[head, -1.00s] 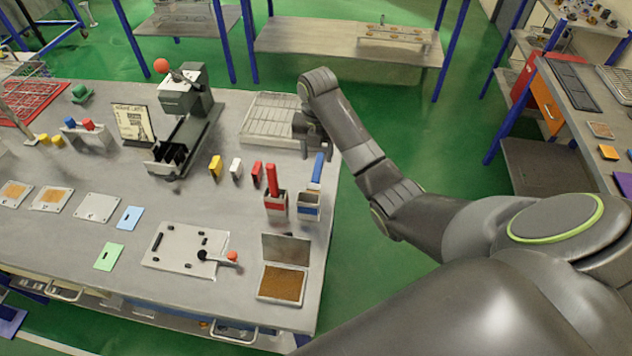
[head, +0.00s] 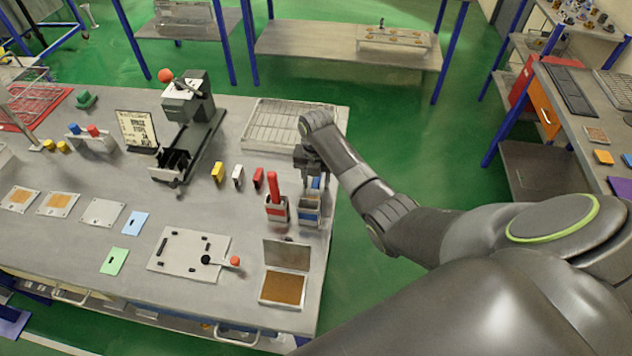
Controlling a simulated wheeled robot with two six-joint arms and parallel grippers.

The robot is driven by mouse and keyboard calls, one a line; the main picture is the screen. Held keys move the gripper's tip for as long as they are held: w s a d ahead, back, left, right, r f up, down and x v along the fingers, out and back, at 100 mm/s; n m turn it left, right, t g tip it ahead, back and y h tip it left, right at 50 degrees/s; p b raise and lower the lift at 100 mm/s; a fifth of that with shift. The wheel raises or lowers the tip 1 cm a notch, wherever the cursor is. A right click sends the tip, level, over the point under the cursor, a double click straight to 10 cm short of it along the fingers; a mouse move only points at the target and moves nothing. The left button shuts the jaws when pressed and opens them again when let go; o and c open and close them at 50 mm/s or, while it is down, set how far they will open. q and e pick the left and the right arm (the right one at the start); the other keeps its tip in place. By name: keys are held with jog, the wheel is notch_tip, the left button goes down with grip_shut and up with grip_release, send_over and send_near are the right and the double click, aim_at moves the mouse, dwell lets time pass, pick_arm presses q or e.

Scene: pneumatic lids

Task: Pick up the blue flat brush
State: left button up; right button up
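The blue flat brush (head: 316,183) stands upright in a small holder with a blue label (head: 309,212) near the table's right edge. Only a small blue part of it shows; my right gripper hides the rest. My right gripper (head: 314,172) points down over the brush from above, its fingers at the top of the handle. I cannot tell whether the fingers touch the brush or how far apart they are. My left gripper is not in view.
A red brush (head: 273,185) stands in a red-labelled holder (head: 276,211) just left of the blue one. A wire rack tray (head: 266,126) lies behind. Yellow, white and red blocks stand to the left. An open box with brown contents (head: 283,289) is in front.

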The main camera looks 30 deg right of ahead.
grip_shut()
jog(key=shift+r, duration=0.1)
